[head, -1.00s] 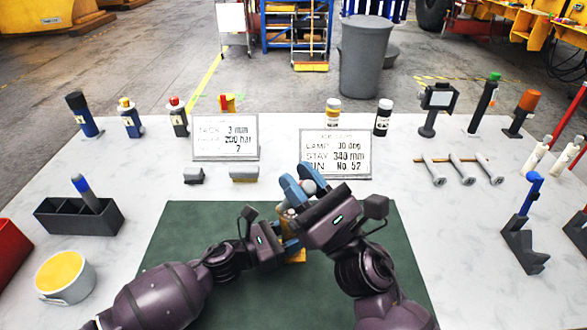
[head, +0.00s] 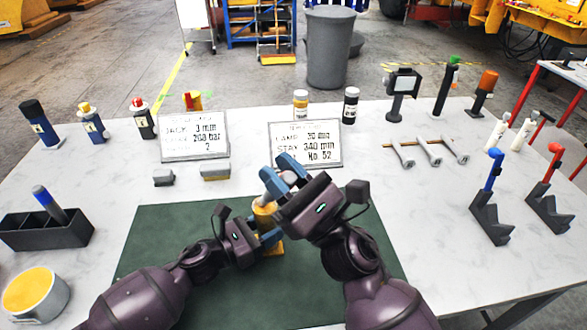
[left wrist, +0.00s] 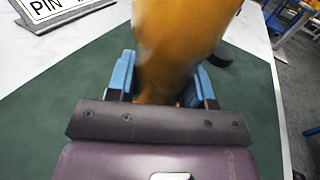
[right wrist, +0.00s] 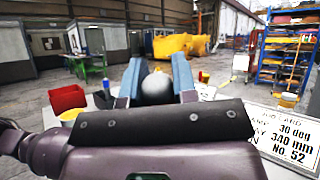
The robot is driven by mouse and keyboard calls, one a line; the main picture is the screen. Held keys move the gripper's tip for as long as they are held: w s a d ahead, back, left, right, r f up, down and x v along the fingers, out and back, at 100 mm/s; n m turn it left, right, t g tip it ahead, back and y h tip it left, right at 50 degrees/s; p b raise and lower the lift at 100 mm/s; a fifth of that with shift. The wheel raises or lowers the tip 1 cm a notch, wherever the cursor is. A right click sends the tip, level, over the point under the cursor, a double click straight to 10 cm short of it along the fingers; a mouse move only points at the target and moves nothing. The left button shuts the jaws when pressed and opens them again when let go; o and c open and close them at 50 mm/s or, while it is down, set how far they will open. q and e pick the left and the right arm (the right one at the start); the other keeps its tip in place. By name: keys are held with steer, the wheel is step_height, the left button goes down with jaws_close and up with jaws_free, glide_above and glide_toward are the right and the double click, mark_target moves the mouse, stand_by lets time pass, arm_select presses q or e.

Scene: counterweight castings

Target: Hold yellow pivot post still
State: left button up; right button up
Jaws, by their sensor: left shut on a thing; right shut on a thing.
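The yellow pivot post (head: 264,214) stands upright on the green mat (head: 160,235) in the head view, partly hidden by my grippers. My left gripper (head: 271,241) is shut on its lower part. In the left wrist view the post (left wrist: 180,40) rises blurred between the blue fingers (left wrist: 165,85). My right gripper (head: 281,178) is shut above the post on a grey rounded piece (head: 267,173) at its top. The right wrist view shows this grey piece (right wrist: 157,88) between the fingers. Whether it is joined to the post is hidden.
Two sign cards (head: 194,137) (head: 305,144) stand behind the mat. A dark divided box (head: 45,235) and a yellow-topped tin (head: 35,290) are at left. Blue and red levers on dark stands (head: 490,218) (head: 548,208) are at right. Several bottles line the back edge.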

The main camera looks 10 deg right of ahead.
steer(key=shift+w+a+f, duration=0.15)
steer(key=shift+w+a, duration=0.1)
steer(key=shift+a, duration=0.3)
steer(key=shift+w+a+f, duration=0.1)
steer(key=shift+w+a, duration=0.15)
steer(key=shift+a, duration=0.3)
steer(key=shift+d+r, duration=0.15)
steer(key=shift+d, duration=0.65)
jaws_close()
steer(key=shift+d, duration=2)
steer(key=shift+a, duration=3)
step_height(320, 180, up, 8)
steer(key=shift+r, duration=0.15)
steer(key=shift+s, duration=0.1)
